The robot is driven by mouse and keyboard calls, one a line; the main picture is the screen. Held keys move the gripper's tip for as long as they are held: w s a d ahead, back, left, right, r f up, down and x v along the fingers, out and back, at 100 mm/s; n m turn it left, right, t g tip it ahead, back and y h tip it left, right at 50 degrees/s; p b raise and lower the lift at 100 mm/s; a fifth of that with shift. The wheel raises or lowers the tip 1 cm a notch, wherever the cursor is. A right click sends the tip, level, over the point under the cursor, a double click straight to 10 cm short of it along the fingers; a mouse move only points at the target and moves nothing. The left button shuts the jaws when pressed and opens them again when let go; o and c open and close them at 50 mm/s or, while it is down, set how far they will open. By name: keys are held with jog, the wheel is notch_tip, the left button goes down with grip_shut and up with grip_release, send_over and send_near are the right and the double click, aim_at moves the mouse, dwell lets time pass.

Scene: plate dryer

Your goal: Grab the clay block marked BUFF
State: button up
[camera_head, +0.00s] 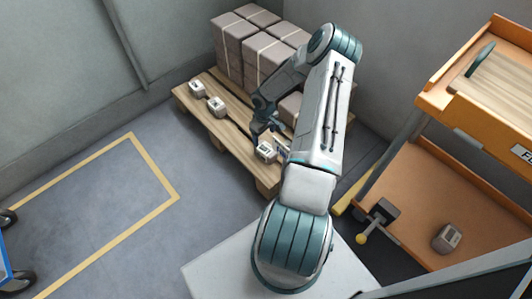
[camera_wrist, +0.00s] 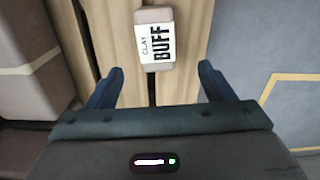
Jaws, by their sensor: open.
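The clay block marked BUFF (camera_wrist: 154,42) is a small grey-brown block with a white label reading CLAY BUFF. It lies on the wooden pallet (camera_head: 238,139). In the head view the block beneath my gripper (camera_head: 266,139) appears to be this one (camera_head: 265,152), though its label is too small to read there. In the wrist view my gripper (camera_wrist: 161,69) is open and empty. The block is just beyond the fingertips, roughly centred between them, with no visible contact.
Two similar labelled blocks (camera_head: 196,88) (camera_head: 216,106) sit at the pallet's left. Stacked grey-brown packs (camera_head: 243,50) fill its back. An orange cart (camera_head: 412,190) at right has another block (camera_head: 447,237) on its lower shelf. Floor left of the pallet is clear.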

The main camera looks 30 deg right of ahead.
aim_at(266, 148)
notch_tip(266, 148, down, 7)
jog(key=shift+r+b, duration=0.1)
jog(key=shift+b, duration=0.95)
jog(key=shift+s+d+f+b, duration=0.1)
jog(key=shift+d+f+b, duration=0.1)
jog(key=shift+f+b, duration=0.85)
jog(key=shift+s+d+f+b, duration=0.15)
jog(key=shift+f+b, duration=0.25)
jog(key=shift+f, duration=1.2)
jog(key=shift+w, duration=0.1)
jog(key=c, duration=1.5)
